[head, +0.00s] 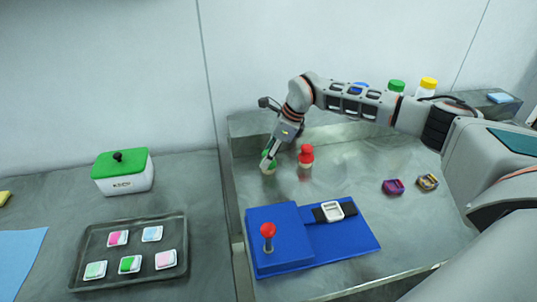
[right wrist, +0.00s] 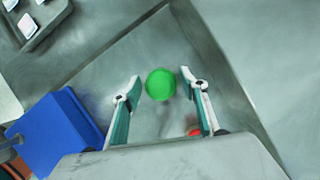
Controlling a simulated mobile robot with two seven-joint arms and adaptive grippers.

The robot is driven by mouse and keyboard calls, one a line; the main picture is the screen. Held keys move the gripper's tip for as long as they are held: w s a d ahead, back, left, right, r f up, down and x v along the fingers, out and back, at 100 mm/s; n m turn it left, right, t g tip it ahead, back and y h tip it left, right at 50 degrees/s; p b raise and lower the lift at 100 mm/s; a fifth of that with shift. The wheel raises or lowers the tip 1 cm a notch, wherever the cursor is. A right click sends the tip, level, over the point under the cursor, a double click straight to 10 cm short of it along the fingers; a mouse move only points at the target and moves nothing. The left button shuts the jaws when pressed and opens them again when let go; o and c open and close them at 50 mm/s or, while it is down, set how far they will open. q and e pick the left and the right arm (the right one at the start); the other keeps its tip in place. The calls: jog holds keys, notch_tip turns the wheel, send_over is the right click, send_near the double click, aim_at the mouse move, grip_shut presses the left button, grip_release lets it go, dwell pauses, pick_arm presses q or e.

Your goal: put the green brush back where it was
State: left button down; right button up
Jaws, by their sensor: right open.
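The green brush (head: 268,163) stands on the grey worktop at the back left of the right-hand bench area, partly hidden by my right gripper (head: 270,160). In the right wrist view its round green top (right wrist: 160,84) lies between the two fingertips, nearer the left one, with a gap visible on both sides. My right gripper is open; it also shows at the bottom of the right wrist view (right wrist: 166,92). I cannot tell how far the fingers are above or around the brush. My left gripper is not in view.
A red brush-like piece (head: 306,155) stands just right of the green brush. A blue base with a red-knobbed lever (head: 267,231) and a watch-like device (head: 333,211) is in front. A tray (head: 128,281), a green-lidded box (head: 123,184) and coloured-cap bottles (head: 397,86) stand around.

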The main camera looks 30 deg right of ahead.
jog(key=b+v, duration=0.1)
jog(key=v, duration=1.1)
jog(key=shift+r, duration=0.15)
